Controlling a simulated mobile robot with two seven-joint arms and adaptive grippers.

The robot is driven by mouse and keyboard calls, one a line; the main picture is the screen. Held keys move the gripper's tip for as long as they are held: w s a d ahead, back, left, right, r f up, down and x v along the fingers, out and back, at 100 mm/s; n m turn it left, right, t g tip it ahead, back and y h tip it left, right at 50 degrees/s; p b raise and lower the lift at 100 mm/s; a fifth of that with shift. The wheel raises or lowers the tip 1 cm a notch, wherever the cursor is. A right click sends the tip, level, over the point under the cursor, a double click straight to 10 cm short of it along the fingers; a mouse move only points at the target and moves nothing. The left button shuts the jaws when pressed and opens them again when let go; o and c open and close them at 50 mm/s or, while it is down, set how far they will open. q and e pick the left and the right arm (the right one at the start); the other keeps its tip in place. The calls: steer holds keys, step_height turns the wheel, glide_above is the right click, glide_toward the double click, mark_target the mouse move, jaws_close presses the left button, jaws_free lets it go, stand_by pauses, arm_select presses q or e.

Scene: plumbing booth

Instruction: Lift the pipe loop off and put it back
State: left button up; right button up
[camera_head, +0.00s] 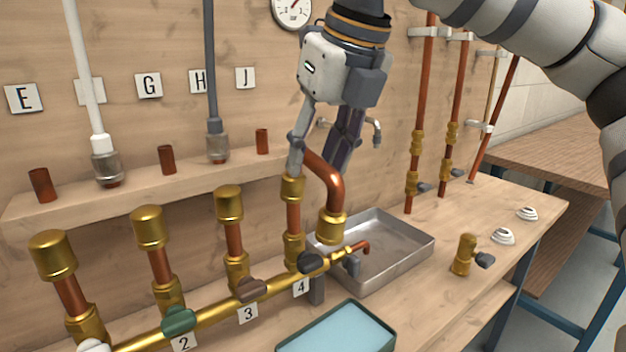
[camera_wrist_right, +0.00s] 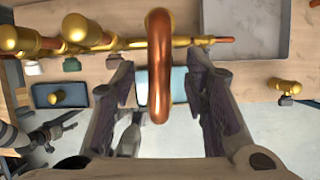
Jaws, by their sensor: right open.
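The pipe loop (camera_head: 327,175) is a bent copper pipe that rises from the brass fitting at number 4 and curves down to a brass end cap (camera_head: 332,226). My right gripper (camera_head: 322,150) is above the loop, fingers pointing down, with one finger near each side of the bend. In the right wrist view the loop (camera_wrist_right: 158,70) stands between the spread, open fingers, with gaps on both sides. A dark jointed gripper, seemingly my left one (camera_wrist_right: 48,136), shows small at the lower left of the wrist view; its jaw state is unclear. It is not in the head view.
A brass manifold (camera_head: 205,312) with several capped copper risers and coloured valve handles runs along the bench. A metal tray (camera_head: 405,245) lies behind it, and a teal-lined tray (camera_head: 340,332) in front. A loose brass valve (camera_head: 464,255) stands at right. Vertical pipes (camera_head: 420,100) stand behind.

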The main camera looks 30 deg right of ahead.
steer(key=shift+x, duration=0.85)
jaws_close()
steer(key=shift+r, duration=0.1)
